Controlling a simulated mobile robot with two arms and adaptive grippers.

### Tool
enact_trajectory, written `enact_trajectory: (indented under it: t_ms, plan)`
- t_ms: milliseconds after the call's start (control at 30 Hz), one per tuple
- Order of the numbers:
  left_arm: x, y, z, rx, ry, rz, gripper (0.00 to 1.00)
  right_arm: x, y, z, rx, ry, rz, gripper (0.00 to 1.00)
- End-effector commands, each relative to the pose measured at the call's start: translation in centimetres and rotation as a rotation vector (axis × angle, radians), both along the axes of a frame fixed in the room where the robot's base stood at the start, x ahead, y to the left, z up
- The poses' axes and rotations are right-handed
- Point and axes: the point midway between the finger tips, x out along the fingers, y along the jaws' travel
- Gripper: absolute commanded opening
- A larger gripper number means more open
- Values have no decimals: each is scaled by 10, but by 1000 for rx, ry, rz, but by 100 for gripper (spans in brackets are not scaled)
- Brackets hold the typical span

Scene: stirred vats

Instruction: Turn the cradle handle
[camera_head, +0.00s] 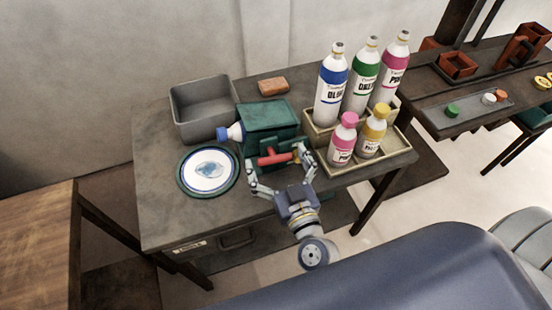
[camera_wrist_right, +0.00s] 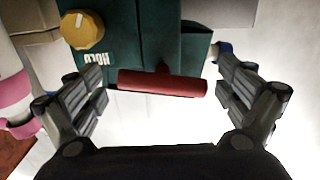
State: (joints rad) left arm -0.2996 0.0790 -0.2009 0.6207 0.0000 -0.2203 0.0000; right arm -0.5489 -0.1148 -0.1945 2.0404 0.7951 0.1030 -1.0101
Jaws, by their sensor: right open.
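The cradle is a dark green box (camera_head: 268,116) on the grey table, with a red bar handle (camera_head: 274,158) on its front side. In the right wrist view the red handle (camera_wrist_right: 163,83) lies across the picture below the green cradle face (camera_wrist_right: 150,35), which carries a yellow knob (camera_wrist_right: 83,30) and a label reading HOLD upside down. My right gripper (camera_head: 279,164) is open in front of the cradle. Its fingers (camera_wrist_right: 165,92) stand on both sides of the handle, apart from it. A bottle with a blue cap (camera_head: 230,132) sticks out of the cradle's left side. My left gripper is not in view.
A round plate (camera_head: 208,170) lies at left. A tan crate (camera_head: 395,160) with several paint bottles stands close at right. A second table with small parts is farther right.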

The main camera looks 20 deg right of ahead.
Motion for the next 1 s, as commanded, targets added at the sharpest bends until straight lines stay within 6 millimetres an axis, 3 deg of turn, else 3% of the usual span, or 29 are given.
enact_trajectory:
  t_ms: [167, 300, 667, 1000]
  plan:
    - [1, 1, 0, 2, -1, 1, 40, 0, 0, 0, 0, 0, 0, 94]
    - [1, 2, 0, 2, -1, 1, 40, 0, 0, 0, 0, 0, 0, 62]
    - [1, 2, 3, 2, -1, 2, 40, 0, -1, 2, 22, -2, -3, 60]
    - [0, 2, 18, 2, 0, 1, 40, 1, -1, 4, 215, 3, -2, 60]
